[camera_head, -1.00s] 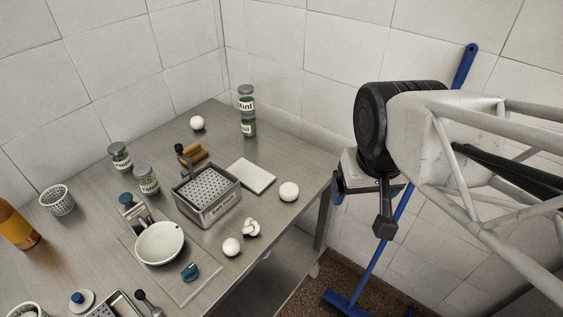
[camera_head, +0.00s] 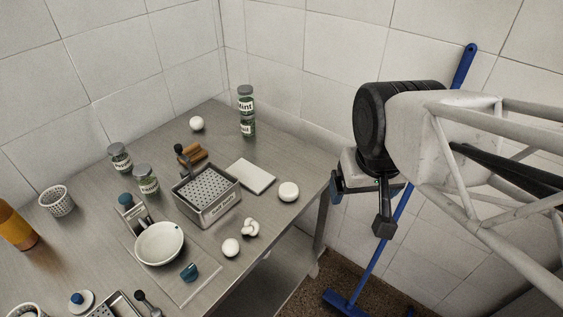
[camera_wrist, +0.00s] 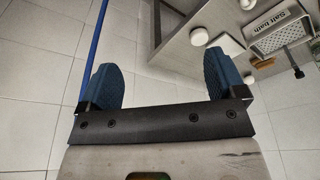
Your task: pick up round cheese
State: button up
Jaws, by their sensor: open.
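Several white cheeses lie on the metal table. A smooth, slightly flattened round cheese (camera_head: 288,191) sits near the table's right edge, closest to my gripper. It also shows in the wrist view (camera_wrist: 198,36), ahead and to the right of the fingers. Another round white piece (camera_head: 230,247) lies by the front edge beside a knotted white piece (camera_head: 250,228). A white ball (camera_head: 197,123) is at the back. I cannot tell for sure which is meant. My gripper (camera_head: 360,207) is open and empty, right of the table and apart from everything; its blue fingers show in the wrist view (camera_wrist: 162,76).
A perforated basket in a metal "Salt bath" tray (camera_head: 207,208) stands left of the flattened cheese. A white bowl (camera_head: 159,243) is at front left. A blue broom (camera_head: 372,240) leans behind my arm.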

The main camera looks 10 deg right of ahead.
aim_at(297, 190)
jog(key=w+d+f+n+t, duration=0.3)
jog(key=w+f+t, duration=0.15)
jog(key=w, duration=0.65)
jog(key=w+d+f+n+t, duration=0.25)
jog(key=w+f, duration=0.25)
jog(key=w, duration=0.7)
jog(key=a+f+n+y, duration=0.2)
jog(key=f+y, duration=0.1)
jog(key=f, duration=0.1)
jog(key=w+a+f+n+y, duration=0.1)
jog(key=a+f+n+y, duration=0.1)
jog(key=f+y, duration=0.2)
jog(key=w+a+f+n+y, duration=0.1)
jog(key=a+f+n+y, duration=0.1)
jog(key=f+y, duration=0.1)
jog(key=shift+f+n+g, duration=0.25)
jog(key=shift+f+g, duration=0.15)
jog(key=s+f+g+y, duration=0.1)
jog(key=y, duration=0.1)
jog(key=s+a+f+n+g+y, duration=0.1)
jog(key=s+y, duration=0.1)
jog(key=shift+a+f, duration=0.1)
jog(key=shift+s+a+f+n+g+y, duration=0.15)
jog(key=shift+s+f+n+g+y, duration=0.1)
jog(key=shift+s+n+g+y, duration=0.3)
jog(key=shift+s, duration=0.15)
jog(key=shift+m, duration=0.25)
jog(key=shift+x, duration=1.3)
